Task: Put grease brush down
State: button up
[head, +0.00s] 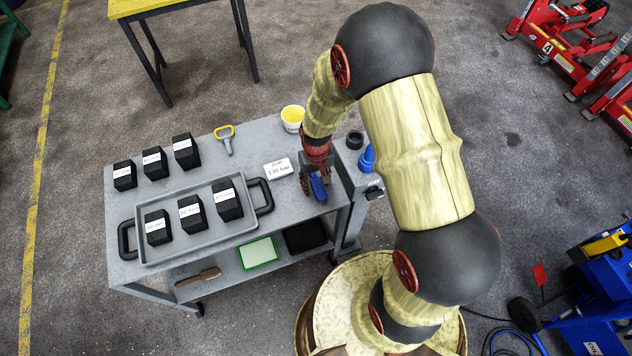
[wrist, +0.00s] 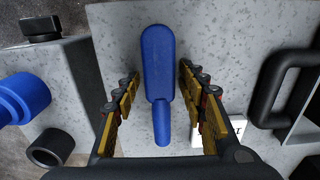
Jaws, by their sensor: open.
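The blue-handled tool, which I take to be the grease brush (wrist: 158,65), appears to lie on the grey trolley top (wrist: 220,50) in the wrist view. Its wide rounded end points away and a narrower part points toward my wrist; no bristles can be made out. My gripper (wrist: 157,88) is open, with one finger on each side of the tool and gaps visible on both sides. In the head view the tool (head: 319,188) shows as a small blue piece under my gripper (head: 315,186), near the trolley's right front edge, partly hidden by it.
A white card (head: 278,169), yellow-filled tub (head: 292,117) and yellow-handled tool (head: 226,138) are close by. A grey tray (head: 188,247) with several black blocks is to the left. A side stand (head: 358,180) holds a blue item (head: 367,158) and a black ring (head: 355,140).

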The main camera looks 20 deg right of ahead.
notch_tip(320, 180, up, 12)
jog(key=p, duration=0.3)
notch_tip(320, 180, up, 16)
jog(key=t, duration=0.2)
send_over(316, 182)
jog(key=s, duration=0.3)
jog(key=s+r+t, duration=0.3)
jog(key=s+r, duration=1)
jog(key=shift+s+r+t, duration=0.2)
jog(key=shift+s+t, duration=0.1)
jog(key=shift+s, duration=0.05)
jog(key=shift+f, duration=0.1)
notch_tip(316, 182, down, 3)
jog(key=b, duration=0.4)
jog(key=shift+f, duration=0.15)
